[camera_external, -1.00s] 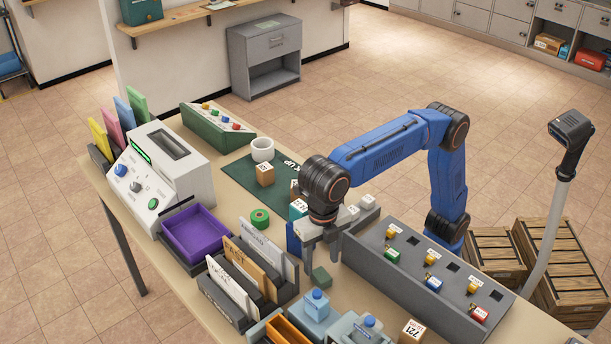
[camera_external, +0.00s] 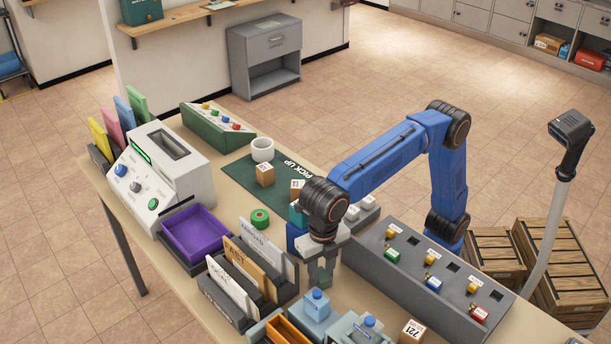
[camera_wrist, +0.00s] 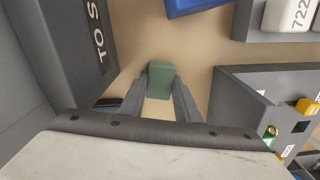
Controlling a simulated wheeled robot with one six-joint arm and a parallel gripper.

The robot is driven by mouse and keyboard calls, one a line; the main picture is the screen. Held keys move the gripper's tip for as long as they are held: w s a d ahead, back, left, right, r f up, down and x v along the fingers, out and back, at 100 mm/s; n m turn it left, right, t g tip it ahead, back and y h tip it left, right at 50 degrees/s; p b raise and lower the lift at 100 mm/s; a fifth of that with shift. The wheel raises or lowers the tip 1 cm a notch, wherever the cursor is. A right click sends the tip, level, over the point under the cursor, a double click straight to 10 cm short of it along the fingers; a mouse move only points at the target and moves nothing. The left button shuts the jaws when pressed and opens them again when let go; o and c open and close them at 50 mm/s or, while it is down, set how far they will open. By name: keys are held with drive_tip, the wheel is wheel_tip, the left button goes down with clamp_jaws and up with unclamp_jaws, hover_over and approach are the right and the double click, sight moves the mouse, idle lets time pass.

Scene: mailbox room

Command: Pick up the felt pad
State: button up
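The felt pad is a small dark green block (camera_wrist: 160,82) on the tan tabletop. In the wrist view it sits between the tips of my two grey fingers, with only narrow spaces beside it. My gripper (camera_wrist: 160,96) is open around it and points down. In the external view my gripper (camera_external: 321,272) is low over the table, and the pad (camera_external: 322,274) shows partly between the fingers. The pad's lower part is hidden there.
The letter sorter (camera_external: 233,287) stands close to the left of my gripper. The grey switch panel (camera_external: 400,262) is close on the right. Free room around the fingers is tight.

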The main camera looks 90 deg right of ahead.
drive_tip(key=c, duration=0.4)
